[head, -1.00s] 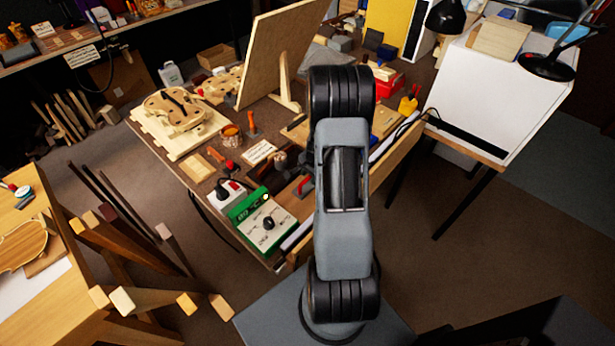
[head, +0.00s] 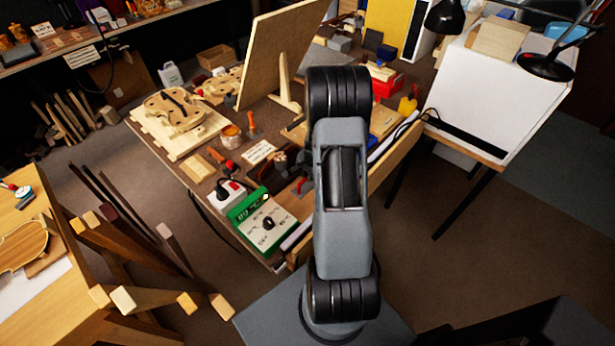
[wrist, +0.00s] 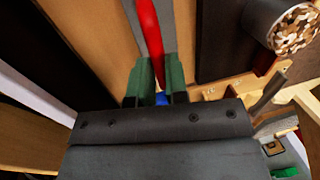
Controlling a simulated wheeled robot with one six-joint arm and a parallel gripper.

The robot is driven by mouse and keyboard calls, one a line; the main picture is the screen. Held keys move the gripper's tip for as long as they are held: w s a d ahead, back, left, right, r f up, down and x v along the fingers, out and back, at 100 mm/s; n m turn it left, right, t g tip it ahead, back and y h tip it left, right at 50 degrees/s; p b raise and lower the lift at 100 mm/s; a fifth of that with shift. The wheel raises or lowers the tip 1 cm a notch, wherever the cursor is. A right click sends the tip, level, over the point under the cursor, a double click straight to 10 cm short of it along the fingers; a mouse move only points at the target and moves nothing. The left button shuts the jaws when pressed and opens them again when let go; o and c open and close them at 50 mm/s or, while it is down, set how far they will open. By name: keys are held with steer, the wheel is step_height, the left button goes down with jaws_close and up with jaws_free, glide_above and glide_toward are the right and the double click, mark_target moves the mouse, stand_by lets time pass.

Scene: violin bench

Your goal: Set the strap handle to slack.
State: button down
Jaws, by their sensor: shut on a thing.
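The strap handle (wrist: 150,38) shows in the wrist view as a red bar lying along a grey strip. It runs down between the green fingers of my gripper (wrist: 155,84), which is shut on it. A small blue piece (wrist: 162,99) shows between the fingers. In the head view, a small red part (head: 304,186) shows at the bench's front edge, just left of my arm. My gripper is mostly hidden there by my arm, so the handle's angle is hard to tell.
A green and white control box (head: 265,222) with a black knob stands on the bench's front left corner. A violin body (head: 174,109) lies on a board behind. A tall wooden panel (head: 280,50) stands mid-bench. A white-topped table (head: 500,95) is at the right.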

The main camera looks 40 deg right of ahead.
steer(key=w, duration=0.2)
steer(key=shift+w+a, duration=0.25)
steer(key=shift+w, duration=0.1)
steer(key=c, duration=1.1)
jaws_free()
steer(key=s+r, duration=0.1)
steer(key=r, duration=0.8)
steer(key=s+r, duration=0.1)
steer(key=r, duration=0.3)
steer(key=shift+s+d+r, duration=0.2)
steer(key=shift+s+r, duration=0.1)
